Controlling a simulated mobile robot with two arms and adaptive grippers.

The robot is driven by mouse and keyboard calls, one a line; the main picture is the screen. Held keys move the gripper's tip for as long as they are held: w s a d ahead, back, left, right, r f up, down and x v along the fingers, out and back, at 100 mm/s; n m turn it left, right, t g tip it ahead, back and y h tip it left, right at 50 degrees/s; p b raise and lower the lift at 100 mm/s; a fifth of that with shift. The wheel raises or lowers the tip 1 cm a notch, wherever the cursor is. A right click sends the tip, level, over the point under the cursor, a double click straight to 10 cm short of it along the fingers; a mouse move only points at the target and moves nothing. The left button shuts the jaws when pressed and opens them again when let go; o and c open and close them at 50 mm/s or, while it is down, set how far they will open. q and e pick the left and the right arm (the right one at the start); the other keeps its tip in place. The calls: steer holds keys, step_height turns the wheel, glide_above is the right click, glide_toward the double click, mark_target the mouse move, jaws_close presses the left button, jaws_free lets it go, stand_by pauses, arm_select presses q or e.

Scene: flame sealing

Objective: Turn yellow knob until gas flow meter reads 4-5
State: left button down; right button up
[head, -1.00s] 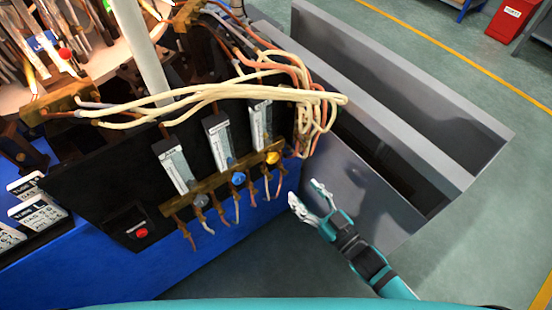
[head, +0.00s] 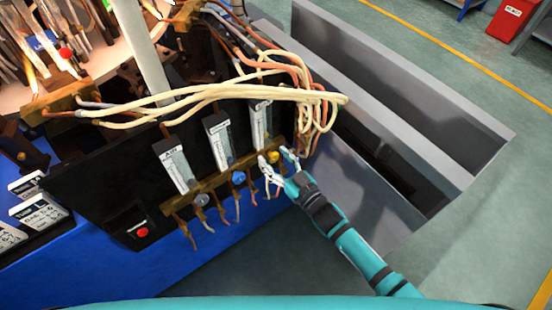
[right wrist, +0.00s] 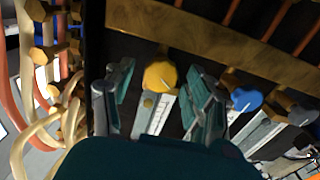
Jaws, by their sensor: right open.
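The yellow knob (head: 273,157) sits at the right end of the brass bar (head: 222,180) on the black panel. My right gripper (head: 276,158) is open, with one finger on each side of the yellow knob. In the right wrist view the fingers (right wrist: 160,88) show apart, with a visible gap to the knob. My left gripper is not in view.
A blue knob (head: 239,178) and a grey knob (head: 201,200) sit left of the yellow one, under their own meters. Cream and orange hoses (head: 318,105) hang close above and right. A red button (head: 142,232) is lower left. A grey metal bin (head: 400,120) stands to the right.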

steer(key=c, duration=1.1)
steer(key=shift+c, duration=0.2)
